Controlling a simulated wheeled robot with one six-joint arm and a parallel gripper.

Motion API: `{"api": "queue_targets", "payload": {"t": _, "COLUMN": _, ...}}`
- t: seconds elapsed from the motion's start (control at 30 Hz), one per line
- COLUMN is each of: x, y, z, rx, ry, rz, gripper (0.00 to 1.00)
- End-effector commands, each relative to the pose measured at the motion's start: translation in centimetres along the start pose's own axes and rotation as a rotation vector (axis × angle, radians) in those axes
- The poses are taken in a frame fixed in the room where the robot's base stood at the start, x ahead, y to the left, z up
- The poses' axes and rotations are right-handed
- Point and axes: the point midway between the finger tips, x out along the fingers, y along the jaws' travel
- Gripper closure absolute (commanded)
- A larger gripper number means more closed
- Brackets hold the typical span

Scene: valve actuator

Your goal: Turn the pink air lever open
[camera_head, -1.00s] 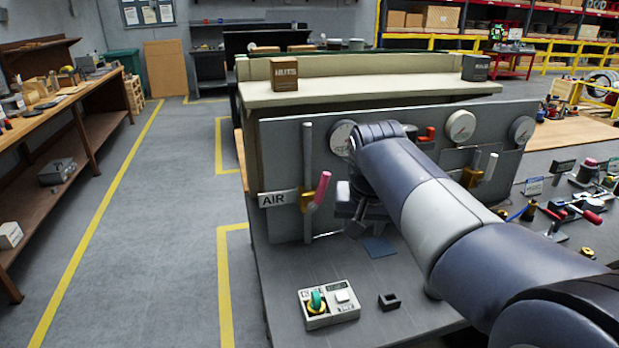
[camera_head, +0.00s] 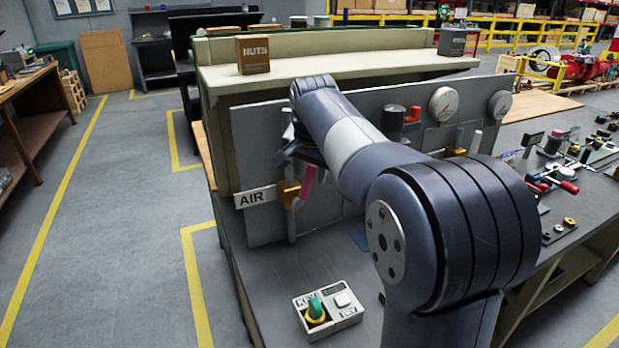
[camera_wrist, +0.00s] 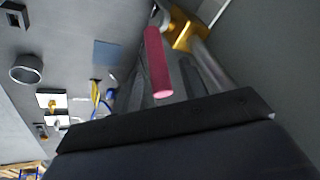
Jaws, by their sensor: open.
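The pink air lever (camera_head: 307,182) sticks up at a slant from its yellow valve body (camera_head: 290,192), beside the AIR label (camera_head: 255,197) on the grey panel. My gripper (camera_head: 296,158) is open, right at the lever's upper part, and partly hidden by my arm. In the wrist view its dark body fills the bottom. I cannot tell whether it touches the lever.
A white control box with a green knob (camera_head: 328,312) sits on the bench in front of the panel. A NUTS box (camera_head: 253,55) stands on the shelf above. Gauges (camera_head: 444,103) and a second valve with a yellow body (camera_head: 455,151) are farther right on the panel.

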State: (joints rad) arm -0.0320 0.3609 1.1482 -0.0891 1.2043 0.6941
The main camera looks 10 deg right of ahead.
Motion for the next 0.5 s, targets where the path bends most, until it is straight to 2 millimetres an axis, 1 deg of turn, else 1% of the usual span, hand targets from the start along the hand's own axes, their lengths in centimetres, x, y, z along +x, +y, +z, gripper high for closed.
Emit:
{"api": "queue_targets", "payload": {"t": 0.03, "x": 0.9, "y": 0.1, "z": 0.1, "rx": 0.0, "ry": -0.002, "rz": 0.002, "gripper": 0.59}}
{"api": "queue_targets", "payload": {"t": 0.1, "x": 1.8, "y": 0.0, "z": 0.0, "rx": 0.0, "ry": -0.002, "rz": 0.002, "gripper": 0.59}}
{"api": "queue_targets", "payload": {"t": 0.2, "x": 2.6, "y": 0.0, "z": 0.0, "rx": -0.001, "ry": -0.001, "rz": 0.0, "gripper": 0.59}}
{"api": "queue_targets", "payload": {"t": 0.33, "x": 3.2, "y": 0.0, "z": 0.0, "rx": -0.001, "ry": 0.0, "rz": -0.001, "gripper": 0.59}}
{"api": "queue_targets", "payload": {"t": 0.5, "x": 3.2, "y": 0.0, "z": 0.0, "rx": -0.001, "ry": 0.0, "rz": -0.001, "gripper": 0.59}}
